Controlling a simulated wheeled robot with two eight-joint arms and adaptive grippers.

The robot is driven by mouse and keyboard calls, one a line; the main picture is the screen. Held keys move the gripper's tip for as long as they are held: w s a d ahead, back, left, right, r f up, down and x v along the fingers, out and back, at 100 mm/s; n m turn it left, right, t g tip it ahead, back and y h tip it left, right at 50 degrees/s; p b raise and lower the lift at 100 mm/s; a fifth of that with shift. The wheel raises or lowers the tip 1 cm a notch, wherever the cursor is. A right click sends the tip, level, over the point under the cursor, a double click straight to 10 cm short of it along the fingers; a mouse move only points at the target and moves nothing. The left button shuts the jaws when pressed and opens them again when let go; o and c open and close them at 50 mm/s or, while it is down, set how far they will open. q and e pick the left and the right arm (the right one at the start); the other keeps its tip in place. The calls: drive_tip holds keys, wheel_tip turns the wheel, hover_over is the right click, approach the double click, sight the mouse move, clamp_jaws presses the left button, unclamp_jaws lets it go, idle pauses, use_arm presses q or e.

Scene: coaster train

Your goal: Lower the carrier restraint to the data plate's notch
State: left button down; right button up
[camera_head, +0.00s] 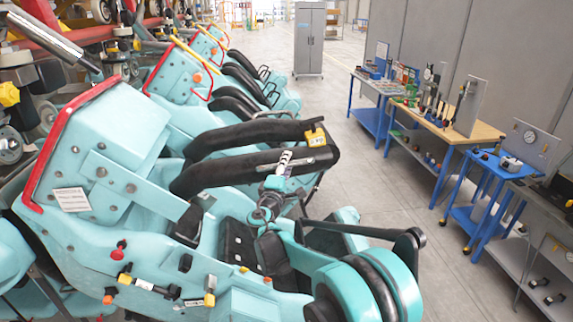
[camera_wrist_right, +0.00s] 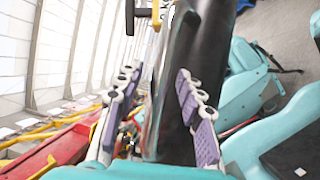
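The carrier restraint (camera_head: 225,176) is a thick black padded loop on the nearest teal car. It stands out over the seat, with a yellow tag (camera_head: 315,137) near its outer end. A small pale plate with print (camera_head: 72,199), seemingly the data plate, is on the car's side at left; its notch is too small to make out. My right gripper (camera_head: 284,162) is at the restraint's near bar. In the right wrist view its purple-padded fingers (camera_wrist_right: 158,108) are spread, with the black bar (camera_wrist_right: 205,60) between and behind them. Contact is unclear. My left gripper is out of view.
More teal cars with black restraints (camera_head: 240,80) stand behind. A red-edged seat back (camera_head: 70,130) rises at left. Workbenches with tools (camera_head: 460,130) and a blue cart (camera_head: 490,190) line the right. The floor (camera_head: 390,215) between is clear.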

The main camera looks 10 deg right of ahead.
clamp_jaws()
wheel_tip(320, 180, down, 30)
drive_tip(key=m+g+y+b, duration=0.2)
drive_tip(key=m+b, duration=0.5)
drive_tip(key=b, duration=1.2)
drive_tip(key=shift+a+f+m+g, duration=0.25)
drive_tip(key=shift+m+g, duration=0.15)
drive_tip(key=shift+g, duration=0.1)
unclamp_jaws()
drive_tip(key=v, duration=1.2)
